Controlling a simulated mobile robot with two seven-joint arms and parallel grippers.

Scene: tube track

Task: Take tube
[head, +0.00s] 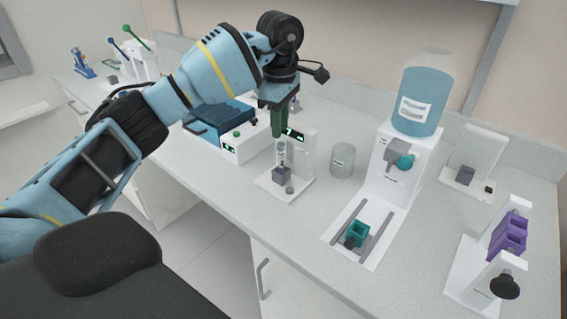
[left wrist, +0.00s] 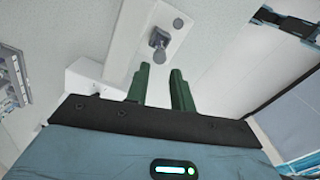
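A small clear tube (head: 281,152) appears to stand upright in a grey holder (head: 282,174) on a white device (head: 304,150) with a green-lit display. In the left wrist view, the grey holder (left wrist: 159,44) shows beyond the fingertips; the tube itself is hard to make out there. My left gripper (head: 279,133), with green fingers, points down just above the tube. In the left wrist view its fingers (left wrist: 158,72) are apart with nothing between them. My right gripper is in neither view.
A grey cylinder (head: 342,160) stands right of the device. Further right are a dispenser with a blue bottle (head: 423,100), a teal block (head: 357,232) between rails, and a purple rack (head: 509,235). A blue-lidded machine (head: 222,118) is behind left. The front counter is clear.

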